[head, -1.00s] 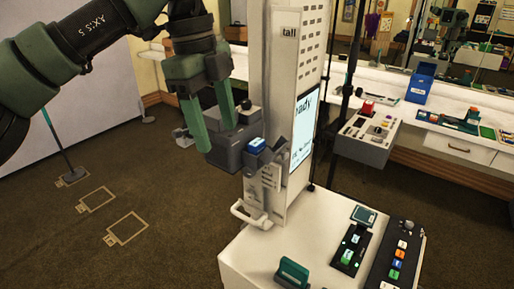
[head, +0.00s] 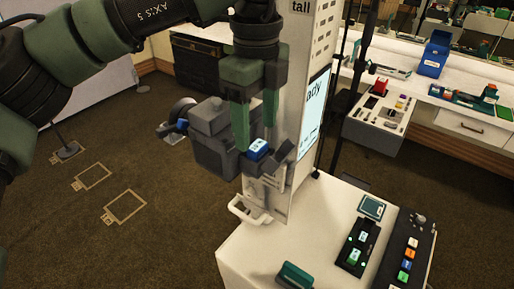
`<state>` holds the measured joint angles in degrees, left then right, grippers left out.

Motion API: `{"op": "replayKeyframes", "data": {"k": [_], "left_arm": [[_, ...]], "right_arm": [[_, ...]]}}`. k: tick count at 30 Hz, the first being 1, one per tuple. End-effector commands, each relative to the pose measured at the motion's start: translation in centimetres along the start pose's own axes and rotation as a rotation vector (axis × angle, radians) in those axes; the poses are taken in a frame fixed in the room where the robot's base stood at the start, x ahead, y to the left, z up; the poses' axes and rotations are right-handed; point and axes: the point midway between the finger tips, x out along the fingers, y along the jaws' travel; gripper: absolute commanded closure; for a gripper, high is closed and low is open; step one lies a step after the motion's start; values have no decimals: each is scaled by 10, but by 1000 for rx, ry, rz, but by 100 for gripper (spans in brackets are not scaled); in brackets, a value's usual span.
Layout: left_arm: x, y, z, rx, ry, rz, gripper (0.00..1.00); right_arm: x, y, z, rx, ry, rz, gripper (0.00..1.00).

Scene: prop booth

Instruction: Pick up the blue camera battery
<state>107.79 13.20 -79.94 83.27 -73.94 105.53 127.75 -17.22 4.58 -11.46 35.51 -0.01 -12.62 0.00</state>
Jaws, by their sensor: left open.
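The blue camera battery (head: 258,149) with a white label lies on top of a dark grey holder (head: 228,160) beside the tall white panel. My left gripper (head: 256,135) points down with its two green fingers apart. Its fingertips are right at the battery in the picture, one on its left and one behind its upper right. I cannot tell whether they touch it. Nothing is held between them. My right gripper is not in view.
The tall white panel (head: 298,60) with a screen stands close to the gripper's right. A white cart top (head: 262,250) below carries a black charger (head: 356,248) and a button panel (head: 408,255). Carpet at left is open, with floor outlines.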

Motion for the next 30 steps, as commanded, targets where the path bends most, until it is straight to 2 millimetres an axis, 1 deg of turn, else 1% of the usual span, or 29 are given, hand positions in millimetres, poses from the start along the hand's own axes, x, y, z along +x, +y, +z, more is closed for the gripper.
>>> {"op": "replayKeyframes", "data": {"k": [1,2,3,6,10,15,17,18,20,21,22,30], "left_arm": [[4,1,-1,1,1,7,39],[9,1,-1,1,2,6,39],[16,1,-1,1,1,6,39],[29,0,-1,-1,1,4,39],[36,0,-1,-1,1,1,39],[36,0,-1,-2,1,1,39],[36,0,-1,-1,1,1,56],[36,0,-1,-2,1,1,67],[36,0,-1,-1,1,1,84],[36,0,-1,-1,1,1,95],[36,0,-1,-1,1,1,100],[36,0,-1,-1,1,1,100]], "right_arm": [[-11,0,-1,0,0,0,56],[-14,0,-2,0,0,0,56],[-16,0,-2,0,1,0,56],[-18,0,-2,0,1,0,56],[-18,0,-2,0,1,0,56],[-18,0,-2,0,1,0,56],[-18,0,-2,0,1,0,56],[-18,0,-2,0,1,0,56],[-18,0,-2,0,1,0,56],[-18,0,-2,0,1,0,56],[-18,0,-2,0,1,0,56],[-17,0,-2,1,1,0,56]]}}
